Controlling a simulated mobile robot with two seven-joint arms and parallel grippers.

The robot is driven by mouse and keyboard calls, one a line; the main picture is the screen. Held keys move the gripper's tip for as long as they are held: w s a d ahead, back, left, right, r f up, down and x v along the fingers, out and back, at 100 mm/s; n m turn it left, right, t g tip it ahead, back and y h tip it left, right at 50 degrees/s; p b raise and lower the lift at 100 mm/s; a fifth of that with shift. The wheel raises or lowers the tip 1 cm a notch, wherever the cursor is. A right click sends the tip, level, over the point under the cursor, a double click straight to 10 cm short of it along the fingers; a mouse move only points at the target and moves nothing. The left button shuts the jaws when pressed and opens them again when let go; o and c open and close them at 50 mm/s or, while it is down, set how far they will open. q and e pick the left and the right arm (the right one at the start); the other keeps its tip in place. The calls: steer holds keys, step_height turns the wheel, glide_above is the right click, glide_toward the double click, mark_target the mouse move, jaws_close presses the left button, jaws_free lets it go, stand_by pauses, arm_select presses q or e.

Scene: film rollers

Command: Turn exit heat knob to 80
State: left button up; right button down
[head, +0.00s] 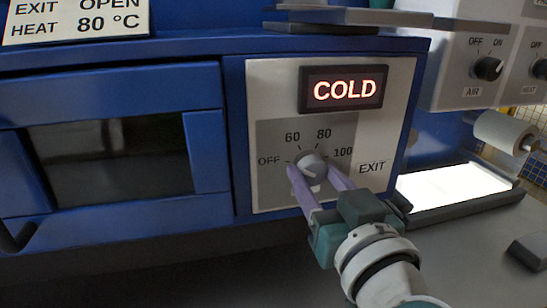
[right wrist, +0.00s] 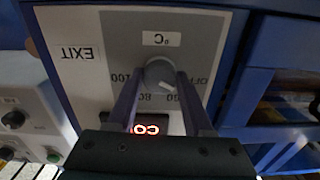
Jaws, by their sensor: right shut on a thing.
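The exit heat knob (head: 311,161) is a small round grey knob on the light panel marked EXIT, with OFF, 60, 80 and 100 around it. The display (head: 343,90) above it reads COLD in red. My right gripper (head: 312,174) reaches up from below, its two purple fingers shut on the knob from either side. The right wrist view shows the knob (right wrist: 160,73) upside down between the fingertips. I cannot tell for certain which mark the knob points at. My left gripper is not in view.
A sign (head: 76,20) at top left reads EXIT OPEN and HEAT 80 °C. A dark window (head: 108,160) in the blue machine is left of the panel. To the right are an AIR switch (head: 487,68), a white roll (head: 503,131) and a lit white pad (head: 452,187).

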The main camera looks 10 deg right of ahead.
steer(key=m, duration=0.3)
steer(key=shift+m, duration=0.4)
steer(key=m, duration=1.1)
steer(key=shift+b, duration=0.3)
steer(key=shift+m, duration=1)
steer(key=shift+c, duration=1.5)
jaws_free()
